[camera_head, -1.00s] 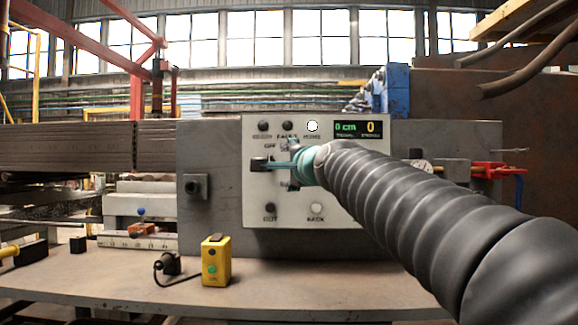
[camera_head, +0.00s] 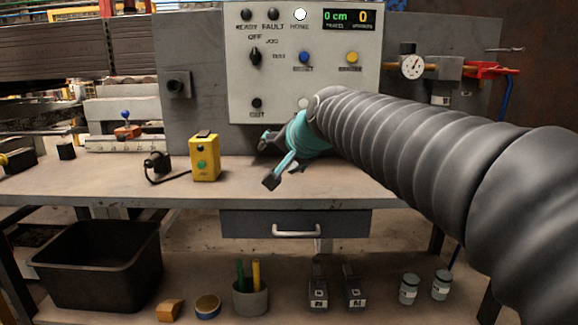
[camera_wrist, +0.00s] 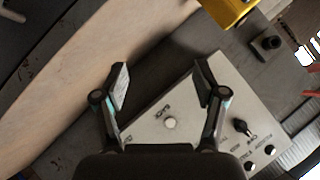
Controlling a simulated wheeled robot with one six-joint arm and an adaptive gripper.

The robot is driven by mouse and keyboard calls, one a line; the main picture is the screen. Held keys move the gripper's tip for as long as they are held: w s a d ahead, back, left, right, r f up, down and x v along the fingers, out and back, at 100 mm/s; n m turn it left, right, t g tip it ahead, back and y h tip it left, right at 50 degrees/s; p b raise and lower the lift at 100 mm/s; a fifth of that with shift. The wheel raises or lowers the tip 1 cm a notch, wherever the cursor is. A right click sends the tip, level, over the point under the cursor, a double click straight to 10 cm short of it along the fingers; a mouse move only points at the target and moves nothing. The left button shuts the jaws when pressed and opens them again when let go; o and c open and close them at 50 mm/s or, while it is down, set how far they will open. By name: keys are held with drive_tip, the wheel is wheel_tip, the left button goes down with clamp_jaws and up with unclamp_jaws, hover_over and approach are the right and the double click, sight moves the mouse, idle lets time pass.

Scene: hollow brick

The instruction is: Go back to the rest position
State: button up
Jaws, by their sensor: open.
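My gripper (camera_head: 268,160) is teal with dark fingertips. In the head view it hangs at the end of my grey ribbed arm, over the bench top and in front of the lower part of the control panel (camera_head: 312,75). In the wrist view my gripper (camera_wrist: 162,82) has its two fingers spread apart with nothing between them. The panel (camera_wrist: 175,125) shows beyond the fingers, with a white button between them. The panel display reads 0 cm and 0, and a white lamp is lit at its top. My arm hides the panel's lower right part.
A yellow button box (camera_head: 204,158) stands on the bench (camera_head: 100,182) left of my gripper. A drawer (camera_head: 295,222) is below. The lower shelf holds a black bin (camera_head: 98,262), a pen cup (camera_head: 250,298) and small jars. A dial gauge (camera_head: 412,66) sits right of the panel.

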drive_tip(key=s+d+f+n+g+h, duration=0.1)
drive_tip(key=s+d+f, duration=0.5)
drive_tip(key=s, duration=0.3)
drive_tip(key=s+d+f+n+g+h, duration=0.2)
drive_tip(key=s+d+f, duration=0.3)
drive_tip(key=s+f, duration=0.4)
drive_tip(key=s+d+f+n+g+h, duration=0.1)
drive_tip(key=s+d+f+g+h, duration=0.1)
drive_tip(key=s+d+f, duration=0.4)
drive_tip(key=s+f, duration=0.2)
drive_tip(key=s, duration=0.3)
drive_tip(key=shift+s+d+p, duration=0.25)
drive_tip(key=shift+d+p, duration=0.05)
drive_tip(key=shift+p, duration=0.05)
